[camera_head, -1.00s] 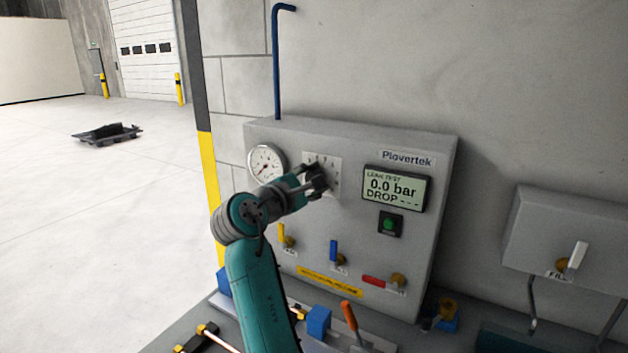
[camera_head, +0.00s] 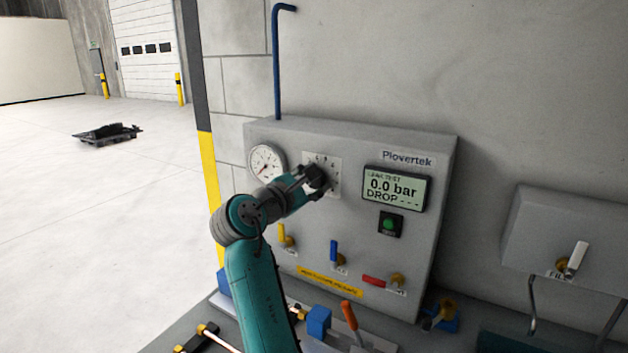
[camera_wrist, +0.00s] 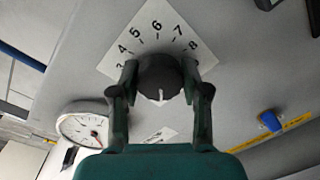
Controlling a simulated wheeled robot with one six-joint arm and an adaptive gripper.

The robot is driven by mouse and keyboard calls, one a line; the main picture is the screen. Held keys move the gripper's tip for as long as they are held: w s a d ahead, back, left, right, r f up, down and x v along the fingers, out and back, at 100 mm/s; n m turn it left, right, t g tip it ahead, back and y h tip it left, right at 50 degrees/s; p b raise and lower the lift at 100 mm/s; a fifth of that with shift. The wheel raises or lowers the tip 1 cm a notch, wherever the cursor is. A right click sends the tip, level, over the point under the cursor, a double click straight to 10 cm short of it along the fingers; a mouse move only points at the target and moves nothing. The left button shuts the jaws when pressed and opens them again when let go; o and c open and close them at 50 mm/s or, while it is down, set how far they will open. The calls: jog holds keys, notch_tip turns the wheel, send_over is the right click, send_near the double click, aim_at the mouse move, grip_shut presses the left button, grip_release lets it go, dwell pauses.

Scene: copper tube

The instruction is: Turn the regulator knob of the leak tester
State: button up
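The regulator knob (camera_wrist: 160,78) is dark and round, with a white mark on its face. It stands in front of a white scale plate (camera_wrist: 118,62) with numbers, of which 4 to 8 read clearly. My gripper (camera_wrist: 158,82) has one finger on each side of the knob, and both fingertips appear to touch it. In the head view my gripper (camera_head: 318,178) covers much of the knob at the scale plate. The leak tester (camera_head: 350,140) is a grey box. Its display (camera_head: 396,188) reads 0.0 bar and DROP with dashes.
A round gauge (camera_head: 266,163) is left of the knob. A green button (camera_head: 389,224) is below the display. Yellow (camera_head: 282,233), blue (camera_head: 334,250) and red (camera_head: 374,281) valve levers sit below. An orange-handled tool (camera_head: 349,316) stands on the bench in front.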

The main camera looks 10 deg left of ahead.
jog(key=o, duration=0.3)
jog(key=shift+f, duration=0.15)
jog(key=shift+o, duration=0.2)
jog(key=shift+s, duration=0.1)
jog(key=v, duration=1.2)
jog(key=shift+a, duration=0.1)
